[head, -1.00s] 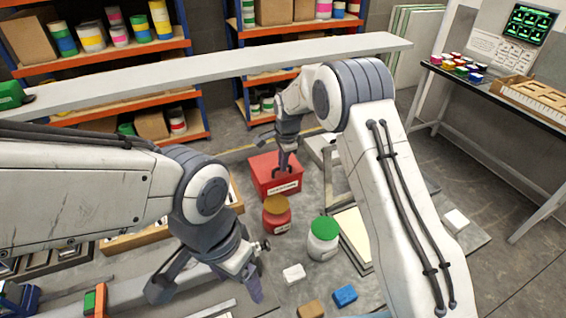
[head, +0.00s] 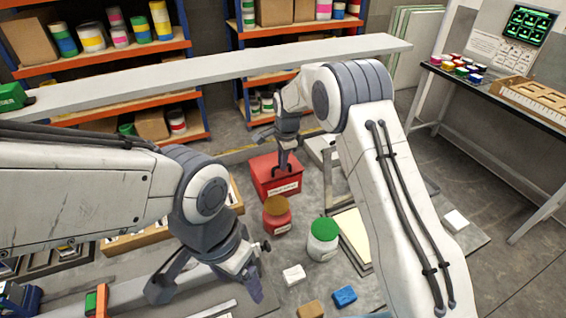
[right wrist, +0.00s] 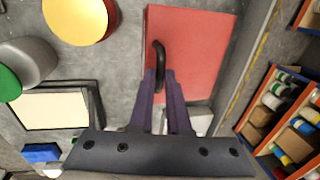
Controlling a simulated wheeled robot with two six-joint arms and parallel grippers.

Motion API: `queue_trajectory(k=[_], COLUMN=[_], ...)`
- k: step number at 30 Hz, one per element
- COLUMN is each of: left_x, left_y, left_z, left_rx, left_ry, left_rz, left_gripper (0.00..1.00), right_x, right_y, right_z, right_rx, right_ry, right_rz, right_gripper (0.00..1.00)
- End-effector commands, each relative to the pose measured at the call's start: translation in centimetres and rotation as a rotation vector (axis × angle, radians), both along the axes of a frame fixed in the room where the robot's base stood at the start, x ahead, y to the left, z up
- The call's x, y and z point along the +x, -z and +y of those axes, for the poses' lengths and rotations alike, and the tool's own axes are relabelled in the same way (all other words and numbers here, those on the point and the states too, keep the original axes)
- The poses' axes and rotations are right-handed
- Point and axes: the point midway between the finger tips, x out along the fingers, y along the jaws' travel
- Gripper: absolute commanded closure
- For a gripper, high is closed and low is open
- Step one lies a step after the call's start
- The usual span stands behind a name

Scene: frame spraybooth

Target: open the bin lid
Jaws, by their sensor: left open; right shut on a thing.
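The red bin (head: 272,190) stands on the grey floor mat near the middle of the head view, a white label on its front. Its red lid also fills the upper middle of the right wrist view (right wrist: 196,60). A dark bar handle (right wrist: 160,62) stands up from the lid. My right gripper (head: 282,168) is over the lid, its purple fingers shut on the handle. The lid looks down on the bin; I cannot tell whether there is a small gap. My left gripper (head: 260,271) is open and empty at the lower left, apart from the bin.
A red jar with an orange lid (head: 277,215) and a white jar with a green lid (head: 323,240) stand in front of the bin. White (head: 293,275), blue (head: 345,296) and tan (head: 311,310) blocks lie nearer. A long pale beam (head: 200,72) crosses behind.

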Motion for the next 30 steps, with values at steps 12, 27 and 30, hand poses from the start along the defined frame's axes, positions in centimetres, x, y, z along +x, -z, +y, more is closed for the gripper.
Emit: queue_trajectory(k=[12, 27, 30], left_x=[0.0, 0.0, 0.0], left_y=[-2.5, -4.3, -4.4], left_z=[0.0, 0.0, 0.0], left_rx=[0.0, 0.0, 0.0], left_ry=[0.004, 0.007, 0.008], left_rz=[0.0, -0.001, -0.001], left_gripper=[0.24, 0.24, 0.24], right_x=[3.1, 5.3, 5.4], right_y=[-3.9, -5.1, -5.1], right_z=[1.0, 1.8, 1.9], right_rx=[0.003, 0.002, 0.002], right_ry=[-0.002, -0.003, -0.003], right_rz=[-0.018, -0.009, -0.008], right_gripper=[1.0, 1.0, 1.0])
